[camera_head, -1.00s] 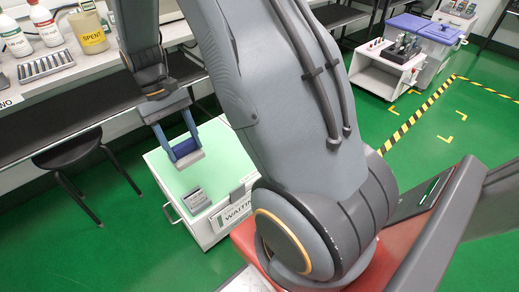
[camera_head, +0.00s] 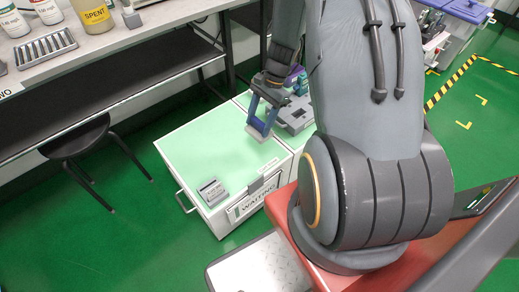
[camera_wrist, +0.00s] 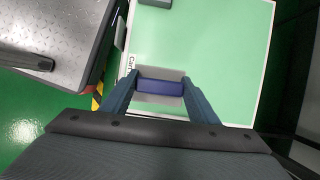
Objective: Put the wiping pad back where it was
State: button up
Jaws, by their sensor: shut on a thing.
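My gripper (camera_wrist: 160,88) is shut on the wiping pad (camera_wrist: 160,73), a small grey pad with a blue grip block across it, in the wrist view. In the head view my gripper (camera_head: 263,117) hangs over the far right part of the green-topped cart (camera_head: 215,145) marked WAITING. The pad (camera_head: 257,133) shows small and partly hidden between the fingers there. It appears to be held above the green top; the exact gap cannot be told.
A small grey tester (camera_head: 213,192) lies on the cart's front part. A grey case with coloured items (camera_head: 295,113) stands beyond my gripper, partly hidden by my arm. A bench (camera_head: 125,40) with bottles and a rack is at the left, a black stool (camera_head: 75,140) below.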

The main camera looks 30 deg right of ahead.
notch_tip(320, 180, down, 10)
jog(key=shift+d+f+b, duration=0.1)
jog(key=shift+d+b, duration=0.05)
jog(key=shift+b, duration=0.8)
jog(key=shift+f, duration=0.15)
jog(key=o, duration=1)
